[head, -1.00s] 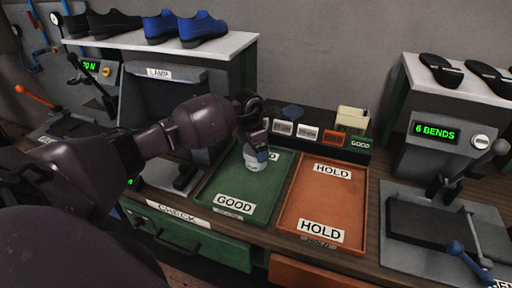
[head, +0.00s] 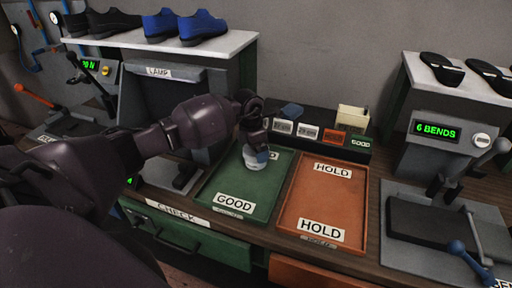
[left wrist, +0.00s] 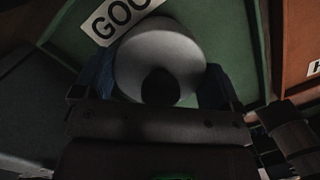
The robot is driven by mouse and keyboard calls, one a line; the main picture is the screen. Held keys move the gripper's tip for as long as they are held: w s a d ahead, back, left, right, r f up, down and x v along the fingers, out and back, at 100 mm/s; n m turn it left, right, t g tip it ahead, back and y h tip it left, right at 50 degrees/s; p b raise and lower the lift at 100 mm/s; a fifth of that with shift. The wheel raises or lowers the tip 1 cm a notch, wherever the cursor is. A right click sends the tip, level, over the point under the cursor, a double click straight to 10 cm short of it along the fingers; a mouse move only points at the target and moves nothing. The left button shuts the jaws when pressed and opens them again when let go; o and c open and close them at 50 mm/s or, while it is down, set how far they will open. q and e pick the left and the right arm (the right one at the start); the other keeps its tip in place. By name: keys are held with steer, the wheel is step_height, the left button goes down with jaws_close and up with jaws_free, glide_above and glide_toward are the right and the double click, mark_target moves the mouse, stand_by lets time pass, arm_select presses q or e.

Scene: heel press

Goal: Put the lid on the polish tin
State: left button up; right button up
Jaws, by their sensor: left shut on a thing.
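My left gripper (head: 256,156) is over the back part of the green tray marked GOOD (head: 228,222). Its blue fingertips are shut on a pale round thing (head: 253,164), low over the tray floor. In the left wrist view the pale round thing (left wrist: 185,50) sits between the two fingers, with a dark round patch on its near side. I cannot tell whether it is the lid, the tin or both together, or whether it touches the tray. No separate lid or tin shows. My right gripper is not in view.
An orange tray marked HOLD (head: 328,205) is right of the green one and is empty. Behind them stands a dark rack with small labels (head: 308,132) and a cream box (head: 352,119). A lamp unit (head: 165,100) stands left, a bend-test machine (head: 436,150) right.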

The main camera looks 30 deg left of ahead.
arm_select(q)
steer(key=shift+f+b, duration=0.3)
steer(key=shift+f, duration=0.2)
stand_by(1.2)
steer(key=o, duration=0.4)
steer(key=shift+f, duration=0.1)
steer(key=shift+o, duration=0.2)
